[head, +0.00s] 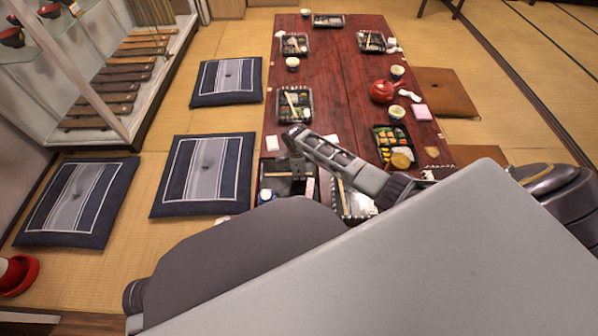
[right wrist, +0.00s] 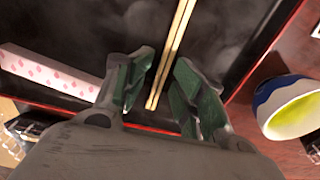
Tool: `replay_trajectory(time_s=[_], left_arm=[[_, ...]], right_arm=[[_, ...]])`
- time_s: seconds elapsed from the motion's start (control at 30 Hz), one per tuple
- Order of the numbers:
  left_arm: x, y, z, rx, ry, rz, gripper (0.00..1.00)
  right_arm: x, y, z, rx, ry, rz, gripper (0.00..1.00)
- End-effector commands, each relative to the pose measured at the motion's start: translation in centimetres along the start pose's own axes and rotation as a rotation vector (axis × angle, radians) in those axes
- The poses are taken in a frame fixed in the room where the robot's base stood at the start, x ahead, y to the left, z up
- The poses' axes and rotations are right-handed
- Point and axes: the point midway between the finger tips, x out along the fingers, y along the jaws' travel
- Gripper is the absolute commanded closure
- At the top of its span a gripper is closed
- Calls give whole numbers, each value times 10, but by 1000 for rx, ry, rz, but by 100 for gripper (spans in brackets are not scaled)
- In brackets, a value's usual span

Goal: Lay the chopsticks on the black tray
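The pair of pale wooden chopsticks (right wrist: 173,48) shows in the right wrist view, lying side by side over the dark surface of the black tray (right wrist: 232,40) with its red rim. My right gripper (right wrist: 155,88) is open, with its green-padded fingers on either side of the chopsticks' near ends and a gap to them. Whether the chopsticks touch the tray is hard to tell. In the head view my right gripper (head: 298,168) points down over the black tray (head: 272,167) at the table's near left. The chopsticks are not clear there. My left gripper is not in view.
A white packet with pink spots (right wrist: 45,72) lies at the tray's left in the wrist view. A blue and white cup (right wrist: 266,106) stands to the right. In the head view, several filled lunch trays, a red teapot (head: 382,91) and cups occupy the long wooden table (head: 335,75).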

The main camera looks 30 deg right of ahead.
Motion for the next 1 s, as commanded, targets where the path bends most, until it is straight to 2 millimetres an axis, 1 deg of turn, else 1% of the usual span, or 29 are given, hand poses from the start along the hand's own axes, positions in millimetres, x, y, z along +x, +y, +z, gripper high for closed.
replay_trajectory(time_s=[0.03,0.17,0.27,0.4,0.77,1.0], left_arm=[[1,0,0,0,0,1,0],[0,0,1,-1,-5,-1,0],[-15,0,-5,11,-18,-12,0],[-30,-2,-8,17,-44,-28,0],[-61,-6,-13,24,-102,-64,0],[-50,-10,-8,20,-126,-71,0]], right_arm=[[3,5,-2,-2,5,9,68],[-7,4,-1,-2,2,7,68],[-18,2,-1,-1,2,5,68],[-34,1,0,-1,1,2,68],[-67,0,0,-1,0,0,68],[-90,0,0,-1,-1,-1,68]])
